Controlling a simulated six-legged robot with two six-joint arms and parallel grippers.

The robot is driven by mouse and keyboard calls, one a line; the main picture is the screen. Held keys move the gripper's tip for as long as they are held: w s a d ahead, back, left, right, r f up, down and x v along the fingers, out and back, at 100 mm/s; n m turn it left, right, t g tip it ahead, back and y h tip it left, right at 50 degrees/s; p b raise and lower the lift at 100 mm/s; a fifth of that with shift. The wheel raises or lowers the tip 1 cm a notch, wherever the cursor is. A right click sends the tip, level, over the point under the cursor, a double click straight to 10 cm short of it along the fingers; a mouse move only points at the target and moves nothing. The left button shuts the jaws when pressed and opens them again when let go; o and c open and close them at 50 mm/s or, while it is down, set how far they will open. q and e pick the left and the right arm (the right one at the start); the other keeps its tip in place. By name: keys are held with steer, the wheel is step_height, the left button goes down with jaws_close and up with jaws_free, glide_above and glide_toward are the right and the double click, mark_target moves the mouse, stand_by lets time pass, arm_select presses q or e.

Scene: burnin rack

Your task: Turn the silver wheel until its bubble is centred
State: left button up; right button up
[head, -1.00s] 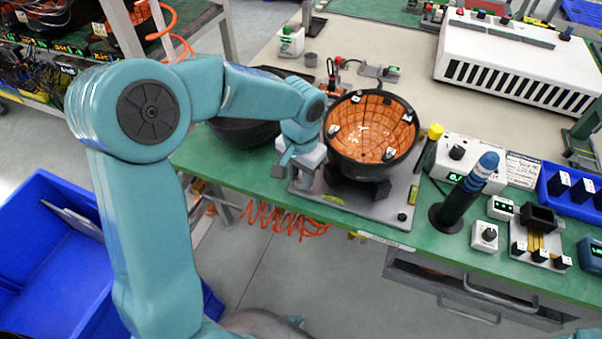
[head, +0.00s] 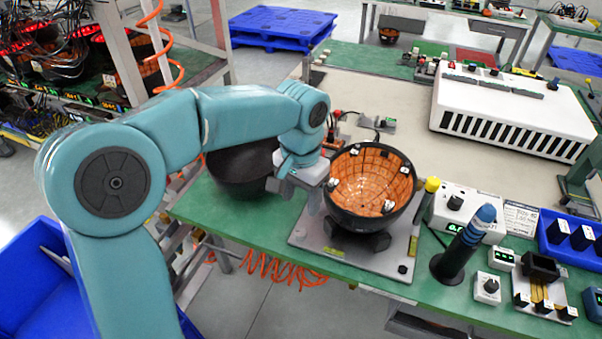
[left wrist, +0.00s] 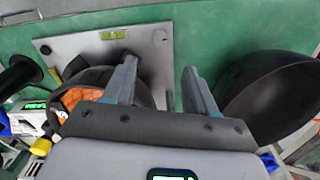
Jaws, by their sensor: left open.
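A grey plate (head: 345,257) carries a dark bowl with an orange tiled inside (head: 370,183). A yellow-green bubble vial (head: 334,252) lies on its front edge, and another (head: 414,245) on its right side. The front vial also shows in the left wrist view (left wrist: 114,35); its bubble is too small to place. A pale round disc (left wrist: 159,37), apparently the silver wheel, sits at the plate's front-left corner. My left gripper (head: 298,196) is open and empty above the plate's left side, beside the bowl. In the wrist view its fingers (left wrist: 160,70) point towards the disc. My right gripper is out of view.
A black bowl (head: 240,170) stands close on the left of my gripper. A blue-topped dark tool (head: 466,240) and a white control box (head: 463,214) stand right of the plate. A black knob (head: 403,268) is at the plate's front-right corner.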

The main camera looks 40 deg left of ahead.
arm_select(q)
step_height(320, 180, up, 6)
steer(key=shift+f+p, duration=0.1)
steer(key=shift+p, duration=0.2)
steer(key=shift+s, duration=0.1)
stand_by(0.4)
